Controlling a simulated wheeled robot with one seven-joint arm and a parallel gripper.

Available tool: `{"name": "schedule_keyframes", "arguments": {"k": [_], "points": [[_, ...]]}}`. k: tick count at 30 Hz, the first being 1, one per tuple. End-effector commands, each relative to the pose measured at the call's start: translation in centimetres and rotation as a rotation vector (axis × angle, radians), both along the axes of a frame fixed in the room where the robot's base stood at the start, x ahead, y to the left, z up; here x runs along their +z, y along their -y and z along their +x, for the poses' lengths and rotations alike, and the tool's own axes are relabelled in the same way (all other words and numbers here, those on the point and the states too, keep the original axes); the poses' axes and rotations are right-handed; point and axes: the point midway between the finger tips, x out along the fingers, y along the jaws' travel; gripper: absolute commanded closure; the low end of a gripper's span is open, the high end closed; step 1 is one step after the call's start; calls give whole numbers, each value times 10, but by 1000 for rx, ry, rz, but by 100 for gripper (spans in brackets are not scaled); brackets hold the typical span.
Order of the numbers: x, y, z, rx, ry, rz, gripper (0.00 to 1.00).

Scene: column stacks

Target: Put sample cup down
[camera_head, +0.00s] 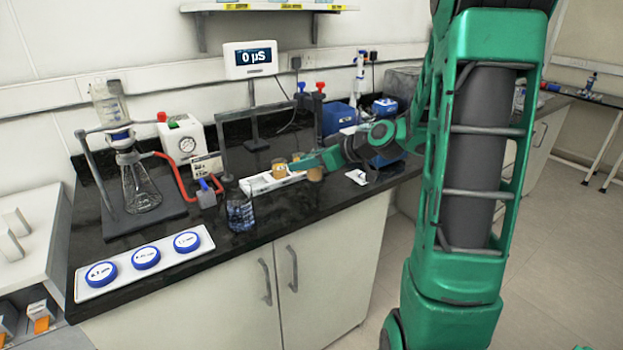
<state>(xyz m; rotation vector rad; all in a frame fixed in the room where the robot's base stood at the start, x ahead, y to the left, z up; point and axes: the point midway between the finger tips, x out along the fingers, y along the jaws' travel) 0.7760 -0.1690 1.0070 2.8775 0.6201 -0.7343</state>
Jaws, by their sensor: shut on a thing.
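My gripper (292,166) reaches in from the right over the dark bench and is shut on a small orange sample cup (279,169) at its tip. This cup is upright at the white rack (262,184); I cannot tell whether it touches the rack or is held just above it. A second orange cup (315,174) stands just below and right of my gripper's fingers. A third orange shape (298,156) shows partly behind the fingers.
A glass beaker (240,213) stands in front of the rack. A filter flask (137,180) and a gauge box (182,140) are at left. A white tray with blue discs (147,257) lies at the front edge. A display (250,59) reads 0 µS.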

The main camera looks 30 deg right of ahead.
Motion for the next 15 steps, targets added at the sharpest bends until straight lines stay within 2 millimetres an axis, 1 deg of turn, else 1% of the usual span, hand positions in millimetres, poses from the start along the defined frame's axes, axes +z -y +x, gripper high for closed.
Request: {"name": "schedule_keyframes", "arguments": {"k": [1,6,10,13,15], "points": [[-7,9,3,-2,-4,3,88],[-20,30,12,0,-2,2,88],[-24,36,15,3,-1,1,88],[-28,37,15,3,-1,1,88],[-34,37,15,3,-2,3,88]]}}
